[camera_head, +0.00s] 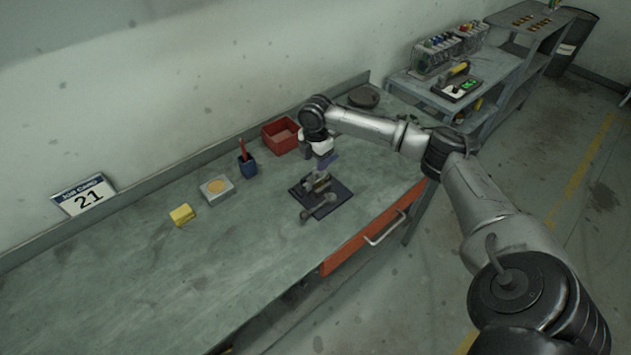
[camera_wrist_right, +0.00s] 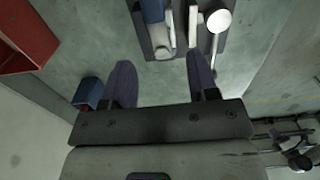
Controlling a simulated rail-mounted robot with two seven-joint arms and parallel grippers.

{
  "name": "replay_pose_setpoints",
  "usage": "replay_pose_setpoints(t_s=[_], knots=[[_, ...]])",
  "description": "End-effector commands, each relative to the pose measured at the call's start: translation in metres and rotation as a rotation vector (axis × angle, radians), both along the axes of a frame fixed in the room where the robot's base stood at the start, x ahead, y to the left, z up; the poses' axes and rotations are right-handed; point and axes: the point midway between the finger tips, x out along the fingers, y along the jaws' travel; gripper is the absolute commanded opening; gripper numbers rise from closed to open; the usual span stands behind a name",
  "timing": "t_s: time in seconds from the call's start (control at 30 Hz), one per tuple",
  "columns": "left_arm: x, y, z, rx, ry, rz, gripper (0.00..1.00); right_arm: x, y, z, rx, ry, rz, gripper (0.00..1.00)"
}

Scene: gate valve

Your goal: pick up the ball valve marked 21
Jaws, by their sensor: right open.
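Several metal valve parts (camera_head: 317,184) lie on a dark mat (camera_head: 341,197) on the workbench; at this size I cannot tell the ball valve apart or read any number on them. In the right wrist view a blue-handled metal part (camera_wrist_right: 153,12) and a rod with a pale round end (camera_wrist_right: 218,20) lie at the top, beyond the fingertips. My right gripper (camera_head: 325,160) is just above and behind the mat; in its wrist view the two dark fingers (camera_wrist_right: 162,78) are apart with nothing between them. My left gripper is not in view.
A yellow block (camera_head: 182,214), a grey box (camera_head: 216,190), a blue pen cup (camera_head: 247,167) and a red bin (camera_head: 281,135) stand along the back. The bench's front left is clear. A shelf cart (camera_head: 480,90) stands right.

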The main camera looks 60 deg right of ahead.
Motion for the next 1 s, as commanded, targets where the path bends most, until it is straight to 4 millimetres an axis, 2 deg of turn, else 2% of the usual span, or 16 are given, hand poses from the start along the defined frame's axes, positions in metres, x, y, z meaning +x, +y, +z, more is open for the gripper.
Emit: replay_pose_setpoints(t_s=[0.4,0.63,1.0], knots=[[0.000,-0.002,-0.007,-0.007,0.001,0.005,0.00,-0.002,0.002,-0.047,0.000,0.001,0.000,0.54],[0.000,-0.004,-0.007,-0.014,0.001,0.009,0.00,-0.002,0.002,-0.049,0.000,0.000,0.001,0.54],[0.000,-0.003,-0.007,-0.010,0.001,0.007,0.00,-0.002,0.002,-0.048,0.000,0.000,0.001,0.20]])
